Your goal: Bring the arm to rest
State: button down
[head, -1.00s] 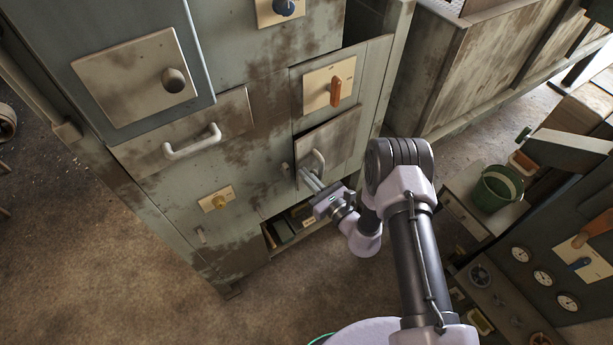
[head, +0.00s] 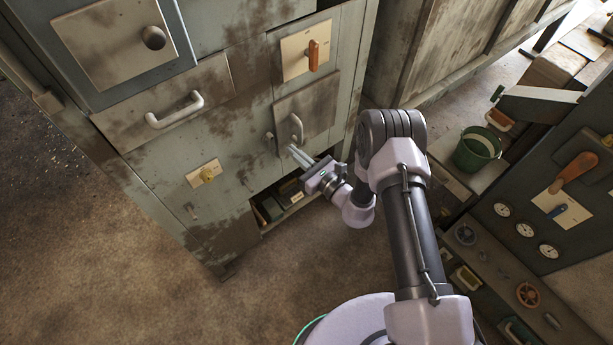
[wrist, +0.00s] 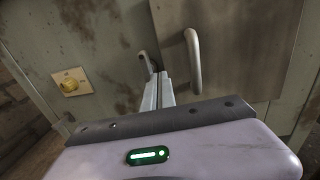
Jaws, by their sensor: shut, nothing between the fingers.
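My gripper (head: 297,152) points at the front of a worn grey-green cabinet (head: 150,185). Its two fingers are shut together with nothing between them. The fingertips are just below and left of the vertical handle (head: 296,127) on a small stained door (head: 310,108). In the wrist view the shut fingers (wrist: 159,90) stand left of the same handle (wrist: 193,62), with a gap between. A small knob or latch (wrist: 146,62) shows behind the fingertips, and I cannot tell whether they touch it.
An orange switch (head: 313,55) is above the small door, and a yellow knob (head: 207,172) is to the left. An open recess (head: 275,208) lies below. A green bucket (head: 477,148) and a gauge panel (head: 560,215) stand at right. Floor at lower left is clear.

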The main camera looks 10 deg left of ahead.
jog(key=p+v, duration=0.2)
jog(key=v, duration=0.6)
jog(key=s+a+r+n+g+y, duration=0.1)
jog(key=a+r+n+g+y, duration=0.2)
jog(key=r, duration=0.5)
jog(key=s+a+r+n+g, duration=0.1)
jog(key=r+n+g, duration=0.25)
jog(key=r, duration=0.45)
jog(key=s+d+r+n+g+h, duration=0.25)
jog(key=s+r+n+g, duration=0.35)
jog(key=s+r+n, duration=0.3)
jog(key=s+d+r+n+t+h, duration=0.2)
jog(key=s+d+r+t+h, duration=0.2)
jog(key=d, duration=0.6)
jog(key=s+d+r+n+t+h, duration=0.3)
jog(key=s+d+r+h, duration=0.3)
jog(key=d+h, duration=0.3)
jog(key=shift+s+d+t, duration=0.3)
jog(key=shift+d+t, duration=0.35)
jog(key=shift+h, duration=0.25)
